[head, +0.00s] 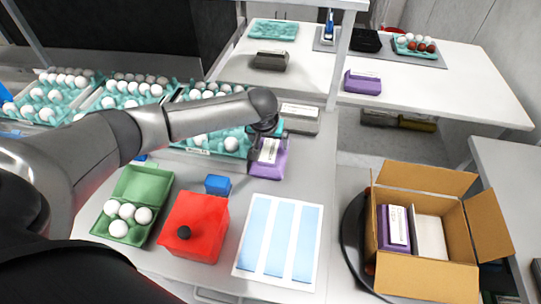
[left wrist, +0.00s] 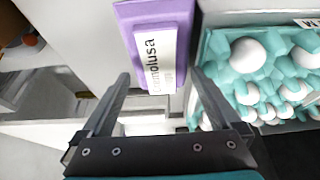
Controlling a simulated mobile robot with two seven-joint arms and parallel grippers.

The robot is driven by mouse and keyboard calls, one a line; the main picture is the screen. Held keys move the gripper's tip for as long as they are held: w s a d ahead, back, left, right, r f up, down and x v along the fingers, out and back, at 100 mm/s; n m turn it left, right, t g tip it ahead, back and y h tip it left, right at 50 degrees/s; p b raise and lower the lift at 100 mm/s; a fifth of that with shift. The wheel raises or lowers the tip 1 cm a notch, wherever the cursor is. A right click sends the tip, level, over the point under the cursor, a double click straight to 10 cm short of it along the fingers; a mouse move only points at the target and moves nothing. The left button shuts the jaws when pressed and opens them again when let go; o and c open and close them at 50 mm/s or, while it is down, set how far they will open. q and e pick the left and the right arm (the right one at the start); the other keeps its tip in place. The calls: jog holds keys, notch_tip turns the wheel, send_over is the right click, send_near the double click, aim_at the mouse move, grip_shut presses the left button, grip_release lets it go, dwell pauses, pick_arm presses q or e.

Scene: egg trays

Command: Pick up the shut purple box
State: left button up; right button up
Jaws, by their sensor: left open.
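A shut purple box (head: 280,169) with a white label lies on the near table, right of the egg trays. My left gripper (head: 267,138) is over its far part and partly hides it. In the left wrist view the purple box (left wrist: 185,12) is ahead of the open fingers (left wrist: 160,78). Its near end shows between the fingertips, with nothing gripped. Whether a finger touches it I cannot tell. A second shut purple box (head: 363,83) sits on the far table, and another (head: 393,228) stands in a cardboard carton. My right gripper is not in view.
Teal egg trays (left wrist: 215,65) with white eggs sit close beside the box. A grey carton (head: 299,118) is behind it. A blue block (head: 217,184), red container (head: 194,226), green egg carton (head: 148,186) and striped sheet (head: 278,240) lie in front. The cardboard carton (head: 433,276) stands open at right.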

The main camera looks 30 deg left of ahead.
pick_arm(q)
jog(key=shift+x, duration=1.1)
jog(key=shift+f, duration=0.2)
jog(key=shift+c, duration=0.3)
jog(key=c, duration=0.7)
